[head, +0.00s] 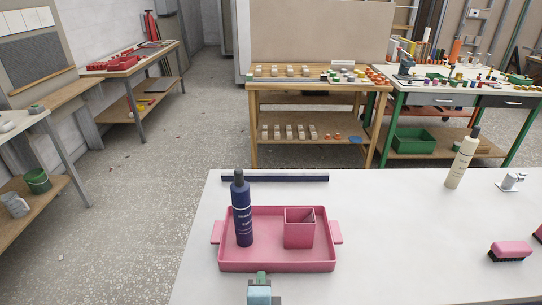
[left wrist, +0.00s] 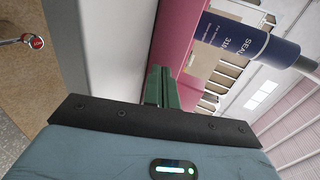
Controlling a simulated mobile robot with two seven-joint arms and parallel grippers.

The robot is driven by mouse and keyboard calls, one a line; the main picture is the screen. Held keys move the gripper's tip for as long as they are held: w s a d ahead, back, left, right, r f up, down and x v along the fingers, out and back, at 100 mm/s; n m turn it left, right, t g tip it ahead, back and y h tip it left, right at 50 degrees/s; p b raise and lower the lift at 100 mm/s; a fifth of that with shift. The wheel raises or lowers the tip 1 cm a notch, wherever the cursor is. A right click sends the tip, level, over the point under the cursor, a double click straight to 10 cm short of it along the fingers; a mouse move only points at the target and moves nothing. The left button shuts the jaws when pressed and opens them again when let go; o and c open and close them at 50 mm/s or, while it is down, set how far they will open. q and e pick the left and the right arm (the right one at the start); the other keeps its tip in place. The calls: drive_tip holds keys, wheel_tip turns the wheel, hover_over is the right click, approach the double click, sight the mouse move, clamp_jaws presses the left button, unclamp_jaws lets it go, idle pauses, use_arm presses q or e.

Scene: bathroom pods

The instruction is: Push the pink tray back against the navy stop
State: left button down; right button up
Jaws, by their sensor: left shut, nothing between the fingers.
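The pink tray (head: 277,266) lies flat on the white table, with a handle on each side. A navy bottle (head: 242,213) stands upright in its left half, and a pink cup (head: 299,230) stands in its right half. The navy stop (head: 275,178) is a low bar behind the tray, with bare tabletop between them. My left gripper (head: 261,275) is shut and empty at the middle of the tray's front wall. In the left wrist view its green fingers (left wrist: 160,86) point at the pink tray (left wrist: 178,38); I cannot tell whether they touch. My right gripper is out of view.
A cream bottle (head: 462,160), a small white and grey object (head: 511,181) and a pink brush (head: 511,250) stand to the right on the table (head: 400,235). The tabletop between tray and stop is clear. Workbenches stand beyond the table.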

use_arm(q)
drive_tip(key=shift+w, duration=0.1)
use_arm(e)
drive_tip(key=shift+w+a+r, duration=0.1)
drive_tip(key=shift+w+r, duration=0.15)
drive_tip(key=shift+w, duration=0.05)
